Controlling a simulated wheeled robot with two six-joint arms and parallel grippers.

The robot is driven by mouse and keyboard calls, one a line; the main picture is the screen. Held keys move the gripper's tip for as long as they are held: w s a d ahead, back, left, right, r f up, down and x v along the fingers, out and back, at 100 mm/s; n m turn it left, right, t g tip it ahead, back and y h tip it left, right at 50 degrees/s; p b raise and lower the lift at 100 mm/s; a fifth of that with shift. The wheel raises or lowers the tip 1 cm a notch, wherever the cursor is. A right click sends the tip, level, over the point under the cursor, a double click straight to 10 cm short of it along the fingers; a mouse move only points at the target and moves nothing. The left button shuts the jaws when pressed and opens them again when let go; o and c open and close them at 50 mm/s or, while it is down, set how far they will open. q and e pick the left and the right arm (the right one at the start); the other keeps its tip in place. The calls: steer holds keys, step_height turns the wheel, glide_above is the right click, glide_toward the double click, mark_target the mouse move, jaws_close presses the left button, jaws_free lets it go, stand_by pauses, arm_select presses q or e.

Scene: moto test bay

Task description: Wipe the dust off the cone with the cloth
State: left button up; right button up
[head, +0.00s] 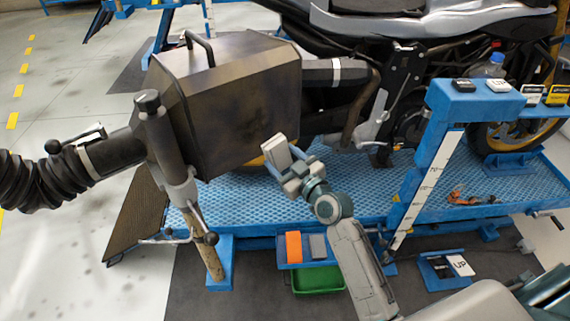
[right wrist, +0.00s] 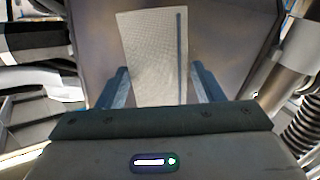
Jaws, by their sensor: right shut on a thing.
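The cone (head: 228,100) is a large dark, box-like metal hood with a handle on top, at the left centre of the head view. Brownish, dusty-looking patches show on its faces. My right gripper (head: 291,171) is at the cone's lower right side, shut on the pale cloth (head: 276,153). In the right wrist view, the light woven cloth (right wrist: 150,45) stands out between the fingers, with the cone's grey-brown surface (right wrist: 225,45) behind it. I cannot tell whether the cloth touches the cone. My left gripper is not in view.
A stand with a dark pole (head: 160,140) and a ribbed hose (head: 45,180) are left of the cone. The motorcycle (head: 420,80) stands on a blue platform (head: 330,190) behind. A blue post (head: 425,165) rises at right. A green bin (head: 318,281) sits below.

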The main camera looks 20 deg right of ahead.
steer(key=x, duration=0.3)
steer(key=shift+w+a, duration=0.1)
steer(key=shift+w, duration=0.25)
steer(key=shift+w+a, duration=0.2)
steer(key=shift+w, duration=0.45)
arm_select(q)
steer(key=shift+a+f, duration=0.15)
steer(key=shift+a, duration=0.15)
arm_select(e)
steer(key=shift+w, duration=0.1)
arm_select(q)
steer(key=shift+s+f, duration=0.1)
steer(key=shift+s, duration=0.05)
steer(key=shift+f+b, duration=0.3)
steer(key=shift+b, duration=0.25)
arm_select(e)
steer(key=shift+x, duration=0.95)
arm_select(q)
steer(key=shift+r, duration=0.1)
